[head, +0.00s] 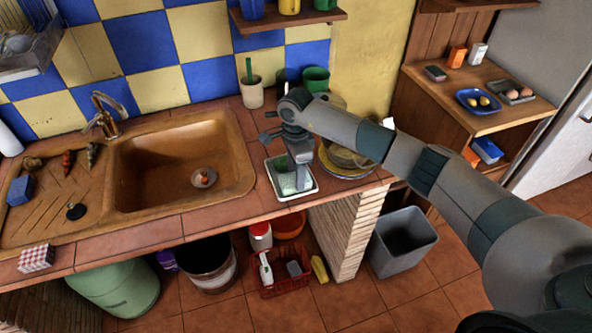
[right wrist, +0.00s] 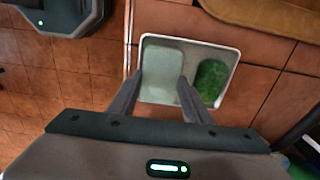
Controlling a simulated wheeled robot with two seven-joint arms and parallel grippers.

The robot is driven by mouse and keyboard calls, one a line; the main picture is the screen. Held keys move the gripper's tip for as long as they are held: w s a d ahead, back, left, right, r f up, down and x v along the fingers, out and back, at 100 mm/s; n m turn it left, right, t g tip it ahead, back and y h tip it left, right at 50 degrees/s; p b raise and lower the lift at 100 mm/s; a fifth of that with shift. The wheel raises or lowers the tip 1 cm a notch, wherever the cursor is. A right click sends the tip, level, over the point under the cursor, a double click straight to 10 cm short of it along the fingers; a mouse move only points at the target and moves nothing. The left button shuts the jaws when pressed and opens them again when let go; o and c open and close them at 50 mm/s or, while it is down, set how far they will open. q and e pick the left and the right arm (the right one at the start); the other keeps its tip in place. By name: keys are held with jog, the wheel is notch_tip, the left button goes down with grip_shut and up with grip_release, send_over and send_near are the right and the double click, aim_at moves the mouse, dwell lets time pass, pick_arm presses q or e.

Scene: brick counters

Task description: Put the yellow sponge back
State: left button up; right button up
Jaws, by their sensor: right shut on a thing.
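My right gripper (head: 297,180) reaches down into a small white tray (head: 312,190) on the counter, right of the sink. In the right wrist view its two fingers (right wrist: 161,80) are shut on a pale greenish block (right wrist: 162,92) at the left of the tray (right wrist: 234,62). A dark green pad (right wrist: 211,82) lies at the right of the tray, clear of the fingers. A yellow sponge-like piece (head: 320,268) lies on the floor, right of a red basket (head: 278,281). My left gripper is not in view.
The brown sink (head: 228,150) lies left of the tray. Stacked plates and bowls (head: 345,160) stand close on the right, and a pot with a brush (head: 251,93) behind. A grey bin (head: 403,240) stands on the floor. A red-checked block (head: 36,258) lies at the counter's front edge.

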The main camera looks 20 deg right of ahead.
jog(key=shift+f, duration=0.2)
jog(key=o, duration=1)
jog(key=shift+o, duration=0.2)
jog(key=shift+r, duration=0.2)
jog(key=shift+r, duration=0.1)
jog(key=shift+w+r+b, duration=0.1)
jog(key=shift+r+b, duration=0.25)
jog(key=shift+b, duration=0.1)
notch_tip(320, 180, up, 11)
jog(key=b, duration=0.4)
